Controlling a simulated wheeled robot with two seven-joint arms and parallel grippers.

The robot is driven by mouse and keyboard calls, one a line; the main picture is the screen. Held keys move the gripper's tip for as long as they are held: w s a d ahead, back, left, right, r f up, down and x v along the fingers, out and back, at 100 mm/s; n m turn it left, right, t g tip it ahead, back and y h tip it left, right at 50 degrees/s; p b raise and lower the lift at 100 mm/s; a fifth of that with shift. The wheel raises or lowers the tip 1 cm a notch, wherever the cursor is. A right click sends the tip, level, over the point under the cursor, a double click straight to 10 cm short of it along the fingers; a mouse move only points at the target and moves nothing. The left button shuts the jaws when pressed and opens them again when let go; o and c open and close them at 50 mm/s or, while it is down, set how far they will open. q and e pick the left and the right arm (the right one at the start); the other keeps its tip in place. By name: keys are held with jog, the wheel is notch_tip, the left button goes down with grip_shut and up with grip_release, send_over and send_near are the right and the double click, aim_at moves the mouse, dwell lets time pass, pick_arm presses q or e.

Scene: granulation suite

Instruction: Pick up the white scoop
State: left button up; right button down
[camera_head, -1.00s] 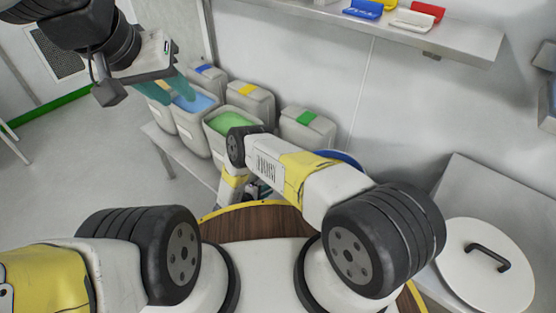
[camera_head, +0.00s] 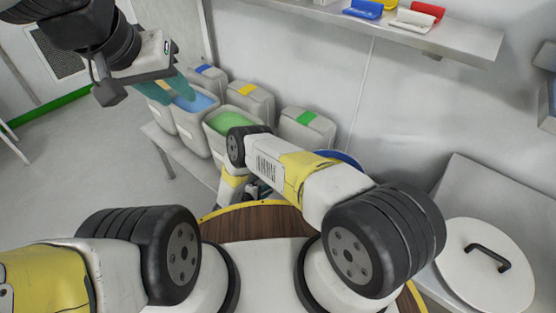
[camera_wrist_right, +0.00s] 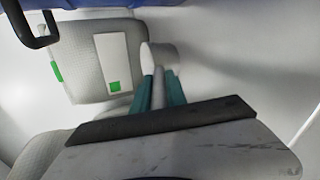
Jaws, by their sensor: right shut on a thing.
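In the right wrist view, the teal fingers of my right gripper (camera_wrist_right: 159,92) are closed around the pale handle of a white piece with a round, cup-like end, which looks like a white scoop (camera_wrist_right: 158,56).
Grey bins with blue, yellow and green labels stand on a bench; an open one holds green material (camera_head: 229,121). The shelf (camera_head: 470,42) also holds blue, yellow and red items. A blue lid (camera_head: 341,157) is partly behind my arm. A white lid (camera_head: 485,265) lies at right.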

jog(key=shift+r, duration=0.1)
notch_tip(320, 180, up, 10)
jog(key=shift+f, duration=0.1)
dwell(0.6)
dwell(1.1)
